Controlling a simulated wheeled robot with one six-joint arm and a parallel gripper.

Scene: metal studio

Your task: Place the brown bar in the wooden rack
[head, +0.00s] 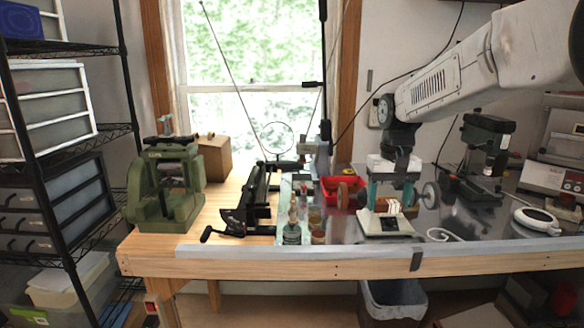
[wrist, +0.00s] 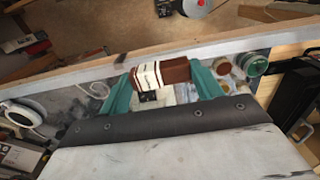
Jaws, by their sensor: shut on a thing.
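The brown bar (wrist: 176,72) has a dark brown side and a white printed wrapper band. My gripper (head: 391,205) has teal fingers and is shut on the bar, one finger at each end in the wrist view. In the head view the bar (head: 393,207) shows small between the fingertips, above or just at a pale, scale-like device (head: 384,226) on the bench. I cannot tell whether the bar touches it. I cannot make out a wooden rack in either view.
A red bin (head: 340,188) and small jars stand left of my gripper. A black clamp tool (head: 247,205) and a green machine (head: 165,190) are further left. A round white device (head: 537,220) lies at right. The bench's front edge (head: 300,266) is close.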

